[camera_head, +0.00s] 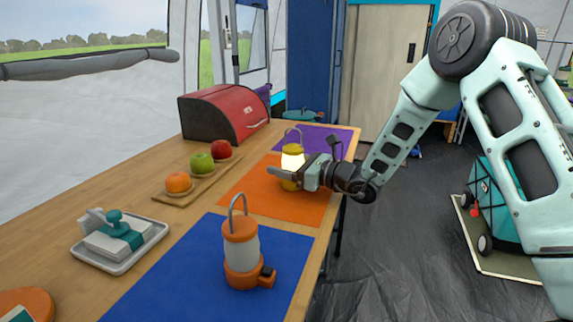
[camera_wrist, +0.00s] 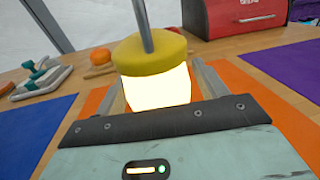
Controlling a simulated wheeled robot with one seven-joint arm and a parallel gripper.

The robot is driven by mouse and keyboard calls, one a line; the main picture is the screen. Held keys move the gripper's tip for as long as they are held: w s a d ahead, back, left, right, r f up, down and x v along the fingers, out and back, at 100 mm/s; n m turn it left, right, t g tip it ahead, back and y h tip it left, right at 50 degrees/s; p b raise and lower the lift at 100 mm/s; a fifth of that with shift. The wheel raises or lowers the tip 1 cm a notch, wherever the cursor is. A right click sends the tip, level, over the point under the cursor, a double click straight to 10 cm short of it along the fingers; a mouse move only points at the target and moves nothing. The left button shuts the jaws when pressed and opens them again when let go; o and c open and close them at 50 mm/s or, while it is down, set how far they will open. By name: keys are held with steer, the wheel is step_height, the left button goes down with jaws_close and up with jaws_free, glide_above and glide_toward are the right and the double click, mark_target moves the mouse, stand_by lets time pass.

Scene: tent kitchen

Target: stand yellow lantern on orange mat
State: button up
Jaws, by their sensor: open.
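The yellow lantern (camera_head: 292,160), with a lit, glowing middle and a wire handle, stands upright on the orange mat (camera_head: 300,208). In the wrist view its yellow cap (camera_wrist: 150,54) and bright body fill the space between my fingers. My gripper (camera_head: 283,174) reaches in from the right, low on the lantern. It is open, with one finger on each side of the lantern; the wrist view shows both fingers (camera_wrist: 160,85). The lantern's base is hidden behind the gripper in the wrist view. I cannot tell whether a finger touches it.
An orange lantern (camera_head: 242,250) stands on the blue mat (camera_head: 170,270) in front. A purple mat (camera_head: 318,138) lies beyond. The table's right edge is close to my arm.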

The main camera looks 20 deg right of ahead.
steer(key=shift+r, duration=0.25)
steer(key=p+v, duration=0.1)
steer(key=v, duration=1.1)
steer(key=shift+p, duration=0.3)
steer(key=shift+f, duration=0.1)
